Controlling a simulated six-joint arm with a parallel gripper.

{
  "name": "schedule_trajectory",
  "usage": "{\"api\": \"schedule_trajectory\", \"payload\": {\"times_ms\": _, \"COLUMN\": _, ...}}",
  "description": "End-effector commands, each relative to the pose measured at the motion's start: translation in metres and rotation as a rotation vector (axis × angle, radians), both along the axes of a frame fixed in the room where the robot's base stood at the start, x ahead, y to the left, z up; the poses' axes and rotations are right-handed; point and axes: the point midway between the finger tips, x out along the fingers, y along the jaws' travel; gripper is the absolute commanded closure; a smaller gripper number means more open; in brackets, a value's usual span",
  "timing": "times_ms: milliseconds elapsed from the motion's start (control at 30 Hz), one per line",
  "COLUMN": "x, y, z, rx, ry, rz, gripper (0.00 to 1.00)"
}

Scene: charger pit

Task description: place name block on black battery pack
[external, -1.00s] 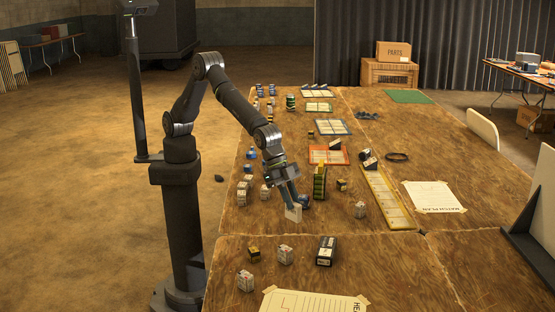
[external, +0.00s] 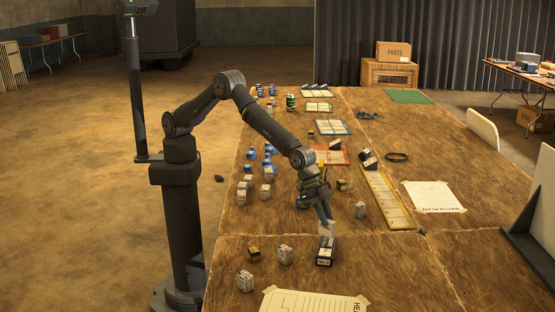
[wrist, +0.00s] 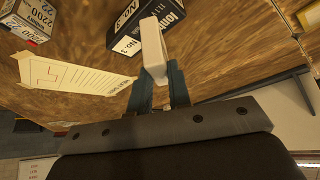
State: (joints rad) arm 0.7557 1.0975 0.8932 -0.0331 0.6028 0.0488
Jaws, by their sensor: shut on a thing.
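My gripper (external: 326,216) is shut on a white name block (external: 327,229), which also shows between the fingertips in the wrist view (wrist: 153,48). The black battery pack (external: 325,253) lies on the near part of the table, with white lettering on its faces. The block is at the upper end of the pack in the external view. In the wrist view the pack (wrist: 122,45) is just behind and left of the block. I cannot tell whether the block touches the pack.
A taped paper sheet (external: 312,302) lies at the near edge. A yellow tray (external: 387,198) lies farther right. The table right of the pack is clear.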

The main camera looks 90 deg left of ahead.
Motion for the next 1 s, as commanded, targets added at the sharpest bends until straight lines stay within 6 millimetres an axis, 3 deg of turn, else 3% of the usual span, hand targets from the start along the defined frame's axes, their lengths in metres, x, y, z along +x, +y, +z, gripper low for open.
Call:
{"api": "schedule_trajectory", "payload": {"times_ms": 133, "x": 0.0, "y": 0.0, "z": -0.021, "rx": 0.001, "ry": 0.001, "rz": 0.0, "gripper": 1.0}}
{"api": "schedule_trajectory", "payload": {"times_ms": 500, "x": 0.0, "y": 0.0, "z": -0.025, "rx": 0.0, "ry": 0.0, "rz": 0.0, "gripper": 1.0}}
{"api": "schedule_trajectory", "payload": {"times_ms": 533, "x": 0.0, "y": 0.0, "z": -0.025, "rx": 0.0, "ry": 0.0, "rz": 0.0, "gripper": 0.77}}
{"api": "schedule_trajectory", "payload": {"times_ms": 600, "x": 0.0, "y": 0.0, "z": -0.025, "rx": 0.0, "ry": 0.0, "rz": 0.0, "gripper": 0.63}}
{"api": "schedule_trajectory", "payload": {"times_ms": 1000, "x": -0.001, "y": 0.001, "z": -0.019, "rx": -0.001, "ry": -0.001, "rz": 0.0, "gripper": 0.61}}
